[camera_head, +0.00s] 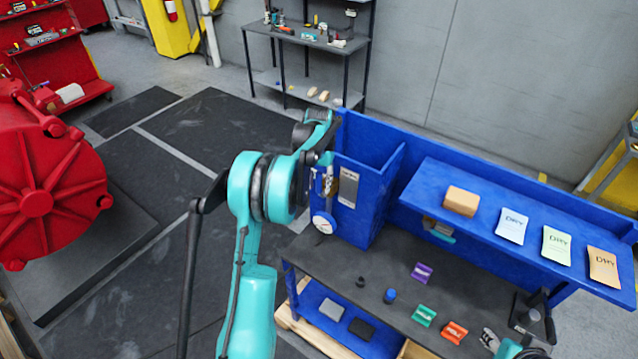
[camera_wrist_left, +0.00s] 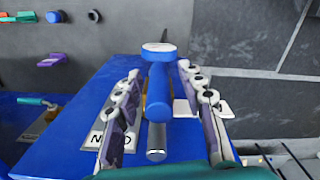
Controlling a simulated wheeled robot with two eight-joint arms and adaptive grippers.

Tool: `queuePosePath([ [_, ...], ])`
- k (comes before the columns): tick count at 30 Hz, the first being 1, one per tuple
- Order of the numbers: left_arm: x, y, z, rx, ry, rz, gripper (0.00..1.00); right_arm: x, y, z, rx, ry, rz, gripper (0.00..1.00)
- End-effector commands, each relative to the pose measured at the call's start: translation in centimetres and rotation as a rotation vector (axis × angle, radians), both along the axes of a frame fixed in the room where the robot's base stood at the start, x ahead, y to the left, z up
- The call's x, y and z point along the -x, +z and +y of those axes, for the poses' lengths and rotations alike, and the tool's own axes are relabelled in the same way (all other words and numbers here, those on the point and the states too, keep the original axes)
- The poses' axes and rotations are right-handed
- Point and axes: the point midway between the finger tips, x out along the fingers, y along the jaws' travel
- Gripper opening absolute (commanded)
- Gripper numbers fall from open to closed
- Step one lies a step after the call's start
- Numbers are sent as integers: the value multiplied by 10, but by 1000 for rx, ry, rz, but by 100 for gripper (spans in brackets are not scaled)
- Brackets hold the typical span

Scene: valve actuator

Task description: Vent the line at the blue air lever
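The blue air lever (camera_wrist_left: 158,92) is in the middle of the left wrist view, with a silver pipe end (camera_wrist_left: 156,140) below it. A round white gauge (camera_head: 323,222) hangs at the side of the blue cabinet; it shows nearly edge-on in the wrist view (camera_wrist_left: 158,47). My left gripper (camera_wrist_left: 160,75) is open, one finger on each side of the lever, with gaps visible on both sides. In the head view my left gripper (camera_head: 325,178) is at the cabinet's side, and the lever is hard to make out there. My right gripper (camera_head: 491,340) shows only partly at the bottom right edge.
The blue cabinet (camera_head: 375,205) carries a grey label plate (camera_head: 348,188). The dark bench (camera_head: 390,262) holds several coloured pieces. A blue shelf (camera_head: 480,215) with packets stands above it. A red machine (camera_head: 45,190) is at the left; the dark floor mats between are clear.

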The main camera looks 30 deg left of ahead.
Motion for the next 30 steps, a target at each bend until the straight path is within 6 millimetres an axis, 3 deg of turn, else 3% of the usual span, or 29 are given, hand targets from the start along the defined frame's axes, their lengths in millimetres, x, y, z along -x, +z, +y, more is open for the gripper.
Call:
queuePosePath([
  [8, 0, -3, 0, 0, 0, 0, 39, 0, 0, 0, 0, 0, 0, 40],
  [13, 0, -3, 0, 0, 0, 0, 0, 0, 0, 0, 0, 0, 0, 40],
  [23, 0, -3, -1, -13, 0, -2, 0, 0, -2, 0, 0, 0, 0, 40],
  [30, 0, -6, -3, -108, -3, -10, 0, 0, -15, 0, 0, 0, 0, 40],
])
